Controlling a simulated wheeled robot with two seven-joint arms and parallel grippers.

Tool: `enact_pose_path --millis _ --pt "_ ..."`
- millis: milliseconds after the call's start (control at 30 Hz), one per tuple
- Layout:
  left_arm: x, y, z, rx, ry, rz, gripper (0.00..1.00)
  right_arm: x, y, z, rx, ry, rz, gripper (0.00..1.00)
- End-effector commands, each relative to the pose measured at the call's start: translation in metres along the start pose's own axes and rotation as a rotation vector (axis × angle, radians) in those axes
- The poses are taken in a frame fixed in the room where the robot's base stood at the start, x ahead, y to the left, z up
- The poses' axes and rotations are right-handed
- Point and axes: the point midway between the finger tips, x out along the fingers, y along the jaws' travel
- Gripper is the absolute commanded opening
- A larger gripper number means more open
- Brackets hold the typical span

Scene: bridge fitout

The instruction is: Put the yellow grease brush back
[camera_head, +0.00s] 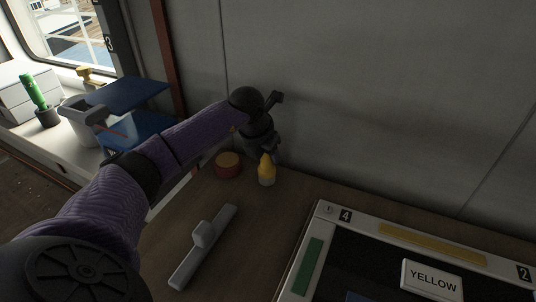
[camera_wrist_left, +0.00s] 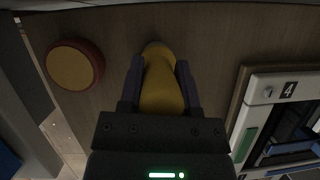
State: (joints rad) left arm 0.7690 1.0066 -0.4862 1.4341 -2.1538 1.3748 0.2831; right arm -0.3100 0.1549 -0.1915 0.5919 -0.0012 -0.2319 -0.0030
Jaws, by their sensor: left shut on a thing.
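The yellow grease brush (camera_head: 267,170) looks like a tapered yellow body with a pale lower end. It is upright at the back of the brown bench, and I cannot tell whether its lower end touches the bench. My left gripper (camera_head: 266,157) is above it and shut on its upper part. In the left wrist view the yellow body (camera_wrist_left: 160,88) lies between the two dark fingers of the gripper (camera_wrist_left: 158,80). My right gripper is not in view.
A red round tin with an orange top (camera_head: 228,166) stands close left of the brush. A grey bar with a knob (camera_head: 203,245) lies in front. A pale-framed dark board (camera_head: 312,240) with green and yellow strips and a "YELLOW" label (camera_head: 432,279) is at right. A grey wall stands behind.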

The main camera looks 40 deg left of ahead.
Motion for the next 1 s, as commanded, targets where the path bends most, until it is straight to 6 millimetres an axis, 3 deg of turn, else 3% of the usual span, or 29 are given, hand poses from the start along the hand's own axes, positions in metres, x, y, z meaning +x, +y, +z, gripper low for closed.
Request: enact_pose_path --millis 167,200,333,667,1000 --pt "0.003 0.0 -0.001 0.0 0.0 0.0 0.0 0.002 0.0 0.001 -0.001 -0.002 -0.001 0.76" --pt "0.002 0.0 -0.001 0.0 0.0 0.0 0.49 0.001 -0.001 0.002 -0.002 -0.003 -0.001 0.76" --pt "0.002 0.0 -0.001 0.0 0.0 0.0 0.76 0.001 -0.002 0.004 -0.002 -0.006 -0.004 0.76" --pt "-0.004 0.0 0.002 0.0 -0.002 -0.001 0.78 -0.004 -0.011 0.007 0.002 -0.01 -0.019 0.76" --pt "-0.094 0.001 0.003 0.001 -0.005 0.002 0.78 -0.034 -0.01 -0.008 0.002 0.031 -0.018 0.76"
